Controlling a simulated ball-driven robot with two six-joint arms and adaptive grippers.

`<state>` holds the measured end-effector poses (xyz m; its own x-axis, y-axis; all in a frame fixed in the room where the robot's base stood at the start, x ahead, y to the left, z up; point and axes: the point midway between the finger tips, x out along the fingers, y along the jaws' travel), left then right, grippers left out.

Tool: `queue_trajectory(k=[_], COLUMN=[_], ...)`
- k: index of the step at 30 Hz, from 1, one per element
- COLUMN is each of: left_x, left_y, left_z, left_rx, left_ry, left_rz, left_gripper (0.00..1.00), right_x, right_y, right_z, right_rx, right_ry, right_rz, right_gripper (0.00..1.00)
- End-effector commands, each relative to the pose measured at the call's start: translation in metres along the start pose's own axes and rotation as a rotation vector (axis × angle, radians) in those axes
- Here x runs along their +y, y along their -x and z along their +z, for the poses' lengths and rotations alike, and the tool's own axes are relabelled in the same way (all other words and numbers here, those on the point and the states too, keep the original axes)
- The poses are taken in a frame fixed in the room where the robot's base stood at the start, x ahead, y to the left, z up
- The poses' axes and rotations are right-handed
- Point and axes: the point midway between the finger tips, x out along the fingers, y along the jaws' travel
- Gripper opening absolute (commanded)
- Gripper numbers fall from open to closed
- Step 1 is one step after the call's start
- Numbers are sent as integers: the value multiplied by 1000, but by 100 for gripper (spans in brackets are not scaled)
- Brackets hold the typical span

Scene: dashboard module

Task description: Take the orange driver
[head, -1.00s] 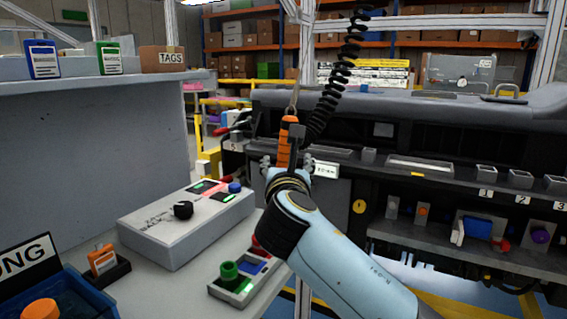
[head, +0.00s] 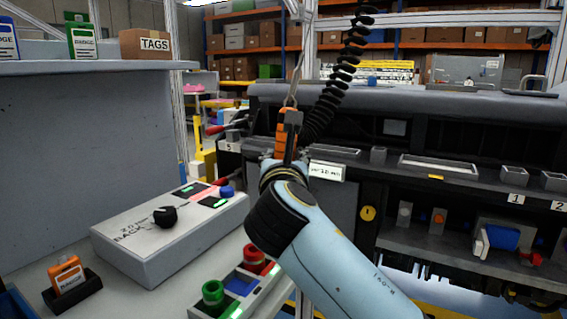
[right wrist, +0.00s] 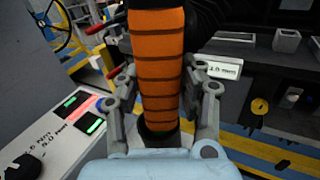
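The orange driver (head: 281,132) hangs upright from a hook and line beside a black coiled cord, in the middle of the head view. In the right wrist view its ribbed orange grip (right wrist: 157,65) stands between the two grey fingers. My right gripper (head: 284,160) reaches it from below on its light blue arm. In the right wrist view the fingers (right wrist: 159,75) lean inward and appear to press against both sides of the grip. The driver's top is cut off in that view. My left gripper is not in view.
A grey control box with a black knob (head: 165,216) sits on the bench at left. Nearer are a red and green button box (head: 240,286) and an orange badge in a black holder (head: 69,277). The dark dashboard module (head: 430,150) stands behind and to the right.

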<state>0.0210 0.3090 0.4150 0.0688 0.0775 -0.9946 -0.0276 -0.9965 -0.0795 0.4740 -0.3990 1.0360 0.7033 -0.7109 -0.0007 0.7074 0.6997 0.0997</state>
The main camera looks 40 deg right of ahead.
Motion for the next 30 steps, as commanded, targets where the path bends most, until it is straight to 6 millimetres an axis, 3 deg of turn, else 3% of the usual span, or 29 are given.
queue_trajectory(k=[1,8,23,30], left_x=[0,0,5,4], left_y=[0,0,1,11], left_z=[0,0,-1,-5], left_rx=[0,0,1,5], left_ry=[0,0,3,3], left_rz=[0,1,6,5], left_gripper=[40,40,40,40], right_x=[0,0,0,0], right_y=[0,0,0,0], right_z=[0,0,4,30], right_rx=[0,0,-3,-5], right_ry=[0,0,-1,-3], right_rz=[0,0,0,1], right_gripper=[29,0,0,0])
